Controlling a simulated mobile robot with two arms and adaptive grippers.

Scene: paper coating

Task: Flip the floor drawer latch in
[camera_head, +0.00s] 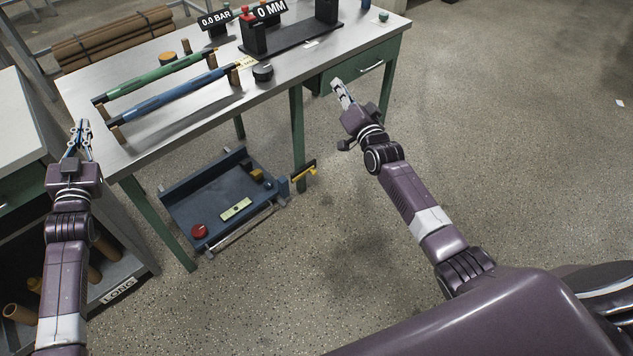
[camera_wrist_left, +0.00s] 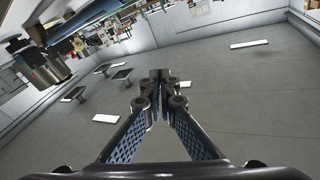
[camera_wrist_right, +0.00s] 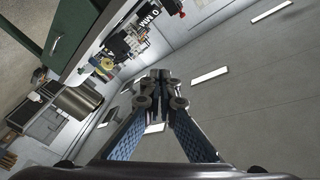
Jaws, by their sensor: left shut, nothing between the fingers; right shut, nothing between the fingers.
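The floor drawer (camera_head: 215,205) is a dark blue-grey open tray on the floor under the table. It holds a red round piece (camera_head: 199,231), a yellow-green level-like block (camera_head: 236,209) and small tan blocks. The latch (camera_head: 303,171), a yellow and black bar, sticks out to the right from the drawer's front right corner. My right gripper (camera_head: 338,84) is shut and empty, above and right of the latch, near the table's right end; it also shows in the right wrist view (camera_wrist_right: 158,80). My left gripper (camera_head: 79,126) is shut and empty at the table's left edge, and shows in the left wrist view (camera_wrist_left: 158,80).
The metal table (camera_head: 290,75) on green legs carries a green rod (camera_head: 155,75), a blue rod (camera_head: 170,96) and a coating stand. A green drawer (camera_head: 372,68) hangs under its right end. A shelf labelled LONG (camera_head: 118,290) stands at left. Floor right of the latch is clear.

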